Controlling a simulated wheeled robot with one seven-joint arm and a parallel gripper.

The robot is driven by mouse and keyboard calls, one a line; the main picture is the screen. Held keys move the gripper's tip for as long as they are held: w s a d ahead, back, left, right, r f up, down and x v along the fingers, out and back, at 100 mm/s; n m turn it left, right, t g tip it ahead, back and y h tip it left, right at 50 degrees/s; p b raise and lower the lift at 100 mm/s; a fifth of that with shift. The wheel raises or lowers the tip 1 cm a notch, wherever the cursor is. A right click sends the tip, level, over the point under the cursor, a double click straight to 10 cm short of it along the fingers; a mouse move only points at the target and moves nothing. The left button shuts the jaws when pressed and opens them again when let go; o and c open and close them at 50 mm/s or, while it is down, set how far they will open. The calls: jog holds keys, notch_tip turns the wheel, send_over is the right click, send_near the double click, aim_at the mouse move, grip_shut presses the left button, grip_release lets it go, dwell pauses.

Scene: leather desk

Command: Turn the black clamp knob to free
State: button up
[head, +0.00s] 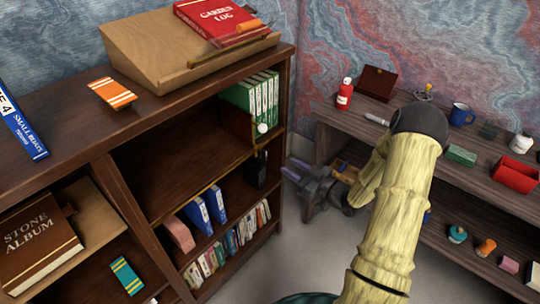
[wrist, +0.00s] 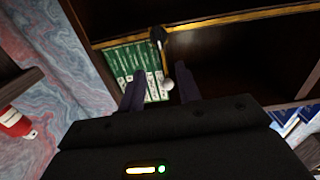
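A black piece that looks like the clamp knob (head: 262,170) hangs at the front edge of a shelf, below the green binders, in the head view. It also shows near the top of the wrist view, at the gold shelf edge (wrist: 225,20). A white ball (head: 262,128) sits just above it; in the wrist view a thin rod joins the ball (wrist: 168,85) to the black piece. My gripper (head: 290,168) is open and empty, to the right of the bookcase and apart from it. In the wrist view its two fingers (wrist: 158,92) spread either side of the ball's line of sight.
Green binders (head: 250,95) stand behind the ball, and blue binders (head: 205,210) stand on the shelf below. The bookcase side (head: 286,100) is near my gripper. A bench (head: 345,120) with a red bottle (head: 345,93) stands right. Floor between is clear.

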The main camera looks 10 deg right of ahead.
aim_at(266, 153)
jog(key=x, duration=0.9)
jog(key=shift+w+a, duration=0.2)
jog(key=shift+w, duration=0.05)
grip_shut()
